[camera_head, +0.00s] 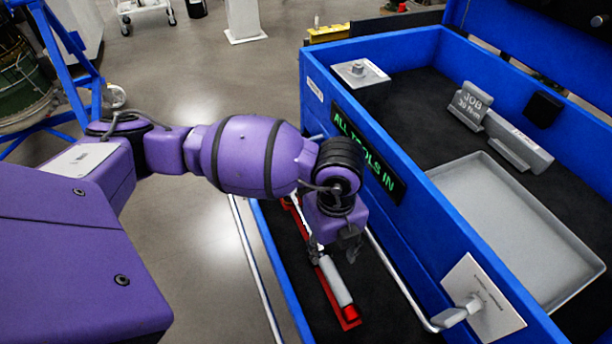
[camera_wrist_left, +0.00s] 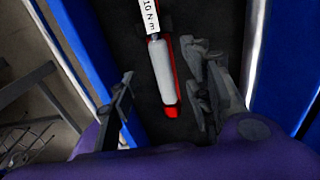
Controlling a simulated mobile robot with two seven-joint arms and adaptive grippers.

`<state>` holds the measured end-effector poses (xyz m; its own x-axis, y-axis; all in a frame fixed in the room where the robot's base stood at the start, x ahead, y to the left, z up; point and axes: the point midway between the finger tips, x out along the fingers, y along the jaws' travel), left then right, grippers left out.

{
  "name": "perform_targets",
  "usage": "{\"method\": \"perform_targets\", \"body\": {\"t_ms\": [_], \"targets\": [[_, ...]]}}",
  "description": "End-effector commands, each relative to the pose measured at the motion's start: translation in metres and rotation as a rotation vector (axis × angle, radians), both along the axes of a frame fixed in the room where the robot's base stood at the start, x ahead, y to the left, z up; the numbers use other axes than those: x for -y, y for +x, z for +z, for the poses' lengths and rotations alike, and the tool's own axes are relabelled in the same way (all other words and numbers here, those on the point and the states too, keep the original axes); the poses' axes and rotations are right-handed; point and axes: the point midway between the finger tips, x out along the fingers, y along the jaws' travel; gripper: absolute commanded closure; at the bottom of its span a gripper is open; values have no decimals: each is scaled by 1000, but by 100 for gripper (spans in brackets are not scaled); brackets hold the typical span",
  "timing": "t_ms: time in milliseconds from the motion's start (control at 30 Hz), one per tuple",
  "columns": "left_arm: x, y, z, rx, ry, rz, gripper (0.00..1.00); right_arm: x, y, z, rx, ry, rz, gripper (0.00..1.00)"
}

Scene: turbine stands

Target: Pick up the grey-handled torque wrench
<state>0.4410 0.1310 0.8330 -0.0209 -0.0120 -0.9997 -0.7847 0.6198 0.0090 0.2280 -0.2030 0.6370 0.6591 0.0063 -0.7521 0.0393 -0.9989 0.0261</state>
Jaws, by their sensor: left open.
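The grey-handled torque wrench (camera_head: 335,281) lies in the open blue drawer, along a red strip (camera_head: 328,290) on the dark liner. Its handle is light grey with a red end. In the left wrist view its handle (camera_wrist_left: 161,72) points toward me, with a white label reading "10 N m" at the top. My left gripper (camera_head: 332,252) is over the drawer, pointing down at the handle. In the left wrist view its fingers (camera_wrist_left: 165,95) are apart, with the handle showing between them and nothing held. The arm hides the wrench's far part. My right gripper is not in view.
The blue drawer wall (camera_head: 266,240) and a metal handle bar (camera_head: 243,250) run left of the wrench. The blue cabinet with a green "ALL TOOLS IN" sign (camera_head: 366,153) stands close on the right.

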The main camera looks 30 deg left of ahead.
Motion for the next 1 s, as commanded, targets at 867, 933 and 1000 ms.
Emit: {"method": "perform_targets", "body": {"t_ms": [867,933,1000], "targets": [[3,3,-76,15,13,6,55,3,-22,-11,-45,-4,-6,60],[3,3,-75,15,13,6,55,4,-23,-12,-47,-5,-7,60],[3,3,-75,15,13,6,60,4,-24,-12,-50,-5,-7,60]]}}
